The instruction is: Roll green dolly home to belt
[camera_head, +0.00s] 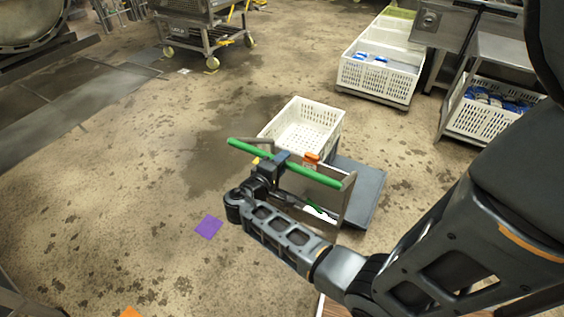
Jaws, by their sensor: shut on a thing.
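The green dolly has a green push bar (315,174) and a low grey deck (362,190). It stands on the floor near the middle of the head view. A white perforated crate (303,128) sits at its far side, with an empty-looking inside. My gripper (281,160) is at the middle of the green bar and shut on it. My wrist and arm come in from the lower right and hide part of the dolly's near side. An orange piece (312,157) shows just beyond the bar. The dolly's wheels are hidden.
White crates (378,82) with blue packs stand by a metal machine at the upper right. Another crate (483,120) with blue packs is under a steel table (505,62). A wheeled steel cart (200,28) stands at the back. A purple floor marker (209,227) lies left. Floor at left is clear.

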